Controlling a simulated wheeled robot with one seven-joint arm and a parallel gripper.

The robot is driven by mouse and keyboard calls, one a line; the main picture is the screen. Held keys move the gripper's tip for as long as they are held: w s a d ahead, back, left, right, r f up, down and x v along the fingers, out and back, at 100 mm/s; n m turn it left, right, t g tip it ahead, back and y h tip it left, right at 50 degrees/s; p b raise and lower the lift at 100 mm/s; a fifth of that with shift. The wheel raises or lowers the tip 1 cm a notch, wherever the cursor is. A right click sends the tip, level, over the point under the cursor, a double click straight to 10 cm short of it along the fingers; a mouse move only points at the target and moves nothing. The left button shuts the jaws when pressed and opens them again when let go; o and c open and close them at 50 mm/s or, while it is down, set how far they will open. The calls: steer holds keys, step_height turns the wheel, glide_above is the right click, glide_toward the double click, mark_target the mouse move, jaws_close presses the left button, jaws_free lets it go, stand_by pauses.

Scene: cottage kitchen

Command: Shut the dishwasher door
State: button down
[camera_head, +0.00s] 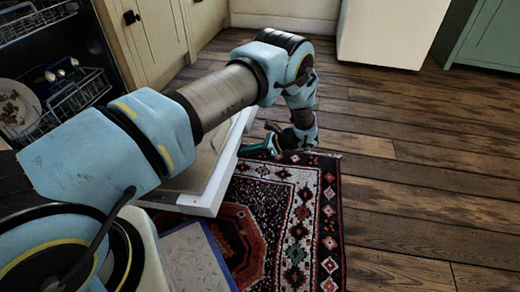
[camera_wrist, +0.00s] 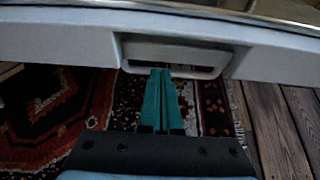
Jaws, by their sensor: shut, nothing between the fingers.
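The dishwasher door (camera_head: 226,167) is lowered open, a pale panel reaching out over the rug, partly hidden behind my arm. In the wrist view, the door's edge (camera_wrist: 70,42) runs across the top, with a recessed handle slot (camera_wrist: 175,55) in its middle. My gripper (camera_head: 271,142) is at the door's outer edge. In the wrist view its teal fingers (camera_wrist: 160,73) are together and empty, with their tips at the handle slot. I cannot tell whether they touch it. The dishwasher's racks (camera_head: 75,98) show at the left.
A plate (camera_head: 17,105) stands in the lower rack. A patterned rug (camera_head: 300,225) lies under and beside the door. Cream cabinets (camera_head: 155,40) stand behind the door. The wooden floor (camera_head: 420,170) at the right is clear.

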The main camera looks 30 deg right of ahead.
steer(key=shift+w+a+r, duration=0.15)
steer(key=shift+a+r, duration=0.05)
steer(key=shift+r, duration=0.75)
steer(key=shift+w+a+r, duration=0.15)
steer(key=shift+r, duration=0.8)
